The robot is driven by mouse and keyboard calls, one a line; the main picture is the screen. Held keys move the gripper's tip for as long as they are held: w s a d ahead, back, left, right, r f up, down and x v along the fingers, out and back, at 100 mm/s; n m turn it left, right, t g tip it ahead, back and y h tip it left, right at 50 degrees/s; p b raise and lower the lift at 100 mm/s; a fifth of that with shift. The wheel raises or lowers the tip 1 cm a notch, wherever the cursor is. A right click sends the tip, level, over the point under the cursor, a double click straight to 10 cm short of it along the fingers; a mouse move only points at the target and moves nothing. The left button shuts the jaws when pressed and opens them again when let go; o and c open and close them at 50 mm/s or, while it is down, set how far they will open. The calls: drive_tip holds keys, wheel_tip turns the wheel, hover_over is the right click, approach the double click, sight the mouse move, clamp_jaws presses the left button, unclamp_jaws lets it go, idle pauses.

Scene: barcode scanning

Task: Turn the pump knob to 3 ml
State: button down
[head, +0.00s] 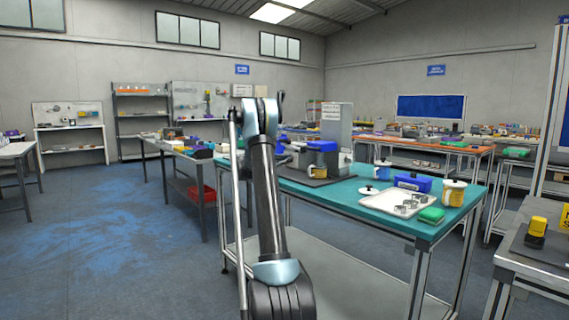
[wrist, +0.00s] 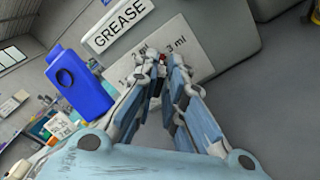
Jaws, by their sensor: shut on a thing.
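In the wrist view my gripper (wrist: 154,64) is shut on the pump knob, at the white dial plate (wrist: 196,76). The fingers hide most of the knob; a small red part (wrist: 162,58) shows between the fingertips. The "3 ml" mark (wrist: 177,48) is printed on the plate just right of the fingertips. Where the knob points is too small and covered to tell. A "GREASE" label (wrist: 117,25) is on the grey pump body above the plate. In the head view my arm hides the gripper and knob.
A blue container (wrist: 79,84) stands left of the fingers in the wrist view. In the head view a teal table (head: 330,196) carries a tray (head: 378,201), a blue box (head: 412,182), mugs and a green sponge (head: 431,214). Blue floor is open at the left.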

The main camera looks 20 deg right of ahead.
drive_tip(key=shift+a+f+m, duration=0.1)
drive_tip(key=shift+f+m, duration=0.05)
drive_tip(key=shift+m, duration=0.85)
drive_tip(key=c, duration=1.7)
unclamp_jaws()
drive_tip(key=shift+s, duration=0.1)
drive_tip(key=v, duration=1.2)
